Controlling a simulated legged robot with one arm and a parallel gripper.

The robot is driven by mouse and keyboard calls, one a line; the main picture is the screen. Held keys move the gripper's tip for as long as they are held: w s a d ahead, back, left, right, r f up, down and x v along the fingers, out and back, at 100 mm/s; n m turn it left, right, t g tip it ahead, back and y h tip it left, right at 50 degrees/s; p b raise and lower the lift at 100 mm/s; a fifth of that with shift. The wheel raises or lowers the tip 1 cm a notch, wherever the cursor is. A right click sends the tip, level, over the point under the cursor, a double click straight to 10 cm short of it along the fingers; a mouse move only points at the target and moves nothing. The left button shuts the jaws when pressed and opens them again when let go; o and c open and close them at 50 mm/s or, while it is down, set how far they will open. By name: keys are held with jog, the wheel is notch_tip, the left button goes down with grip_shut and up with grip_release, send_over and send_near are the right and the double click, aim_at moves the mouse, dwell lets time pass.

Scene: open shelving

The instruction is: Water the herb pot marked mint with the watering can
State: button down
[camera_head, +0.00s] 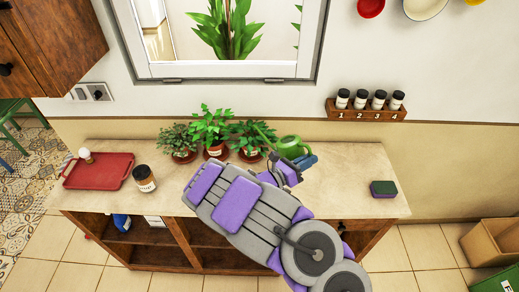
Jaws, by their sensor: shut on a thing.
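Three herb pots stand in a row at the back of the counter: a left pot (183,155), a middle pot (216,152) with the tallest plant, and a right pot (250,156). Each seems to bear a pale label, too small to read, so I cannot tell which is mint. The green watering can (290,144) is just right of the right pot, its spout pointing left over that pot's leaves. My gripper (296,163) is shut on the can, its grip partly hidden by my arm. I cannot tell whether water flows.
A red tray (98,182) with a small pale-topped object and a labelled jar (144,180) are on the counter's left. A green-and-dark sponge (383,189) lies at the right. A numbered spice rack (366,112) hangs on the wall. The counter's right part is largely clear.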

jog(key=b, duration=0.3)
jog(key=shift+w+f+b, duration=0.1)
jog(key=shift+f+b, duration=0.15)
jog(key=shift+b, duration=0.1)
jog(key=shift+a+r+b, duration=0.1)
jog(key=shift+b, duration=0.85)
jog(key=shift+r, duration=0.2)
jog(key=r+n+p, duration=0.2)
jog(key=r, duration=0.1)
jog(key=shift+w+a+t, duration=0.15)
jog(key=shift+a+t, duration=0.05)
jog(key=shift+t, duration=0.1)
jog(key=shift+w+a+r+n+p, duration=0.15)
jog(key=shift+r+n+p, duration=0.4)
jog(key=shift+p, duration=0.8)
jog(key=shift+w+a+r+n+p, duration=0.2)
jog(key=shift+r+p, duration=0.55)
jog(key=shift+p, duration=0.55)
jog(key=shift+w+a+r+p, duration=0.1)
jog(key=shift+w+a+p, duration=0.1)
jog(key=shift+p, duration=1.6)
jog(key=p, duration=0.3)
jog(key=shift+s+d, duration=0.15)
jog(key=shift+d+f+p, duration=0.1)
jog(key=shift+f+p, duration=0.1)
jog(key=shift+p, duration=0.1)
